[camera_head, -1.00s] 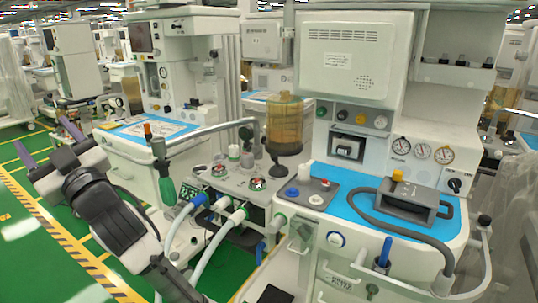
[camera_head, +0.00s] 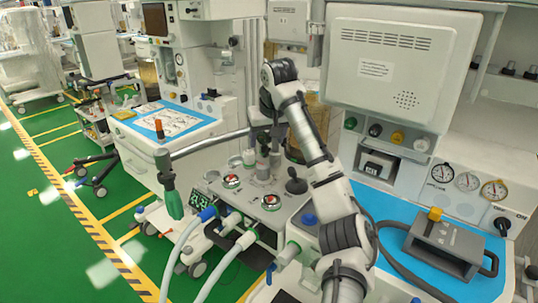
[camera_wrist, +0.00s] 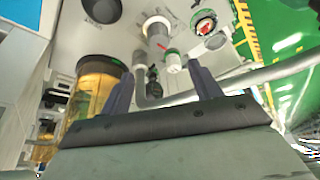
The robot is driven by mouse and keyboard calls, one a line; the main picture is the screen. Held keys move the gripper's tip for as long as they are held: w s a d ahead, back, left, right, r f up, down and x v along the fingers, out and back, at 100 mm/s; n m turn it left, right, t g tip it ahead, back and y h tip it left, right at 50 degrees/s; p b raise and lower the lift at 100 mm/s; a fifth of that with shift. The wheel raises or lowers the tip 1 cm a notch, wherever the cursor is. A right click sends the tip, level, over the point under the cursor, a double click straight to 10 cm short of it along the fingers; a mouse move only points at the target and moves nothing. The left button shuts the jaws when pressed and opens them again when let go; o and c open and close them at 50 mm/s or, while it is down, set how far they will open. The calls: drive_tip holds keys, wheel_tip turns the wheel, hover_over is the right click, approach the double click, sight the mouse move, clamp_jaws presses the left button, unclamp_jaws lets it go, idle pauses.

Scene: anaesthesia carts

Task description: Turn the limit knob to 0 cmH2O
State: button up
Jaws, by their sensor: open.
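I cannot tell for certain which control is the limit knob. In the wrist view a white knob with a green ring (camera_wrist: 173,62) sits between my fingertips' directions, beside a grey-white post with a red mark (camera_wrist: 157,38). My gripper (camera_wrist: 163,85) is open, its two dark fingers apart with nothing held. In the head view my gripper (camera_head: 263,145) points down over the back of the grey valve block (camera_head: 250,193), hiding part of it. Two round red-and-white dials (camera_head: 232,181) (camera_head: 271,201) and a black knob (camera_head: 296,182) show on the block.
An amber canister (camera_wrist: 92,100) stands close on the left in the wrist view. A grey hose arm (camera_head: 205,144) with a green handle (camera_head: 172,195) reaches left. A grey box (camera_head: 445,244) lies on the blue worktop (camera_head: 400,213).

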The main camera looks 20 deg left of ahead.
sight(263, 165)
drive_tip(key=p+x, duration=0.2)
drive_tip(key=x, duration=1.1)
drive_tip(key=shift+w+f, duration=0.2)
drive_tip(key=shift+f, duration=0.1)
drive_tip(key=c, duration=1)
drive_tip(key=shift+p, duration=0.35)
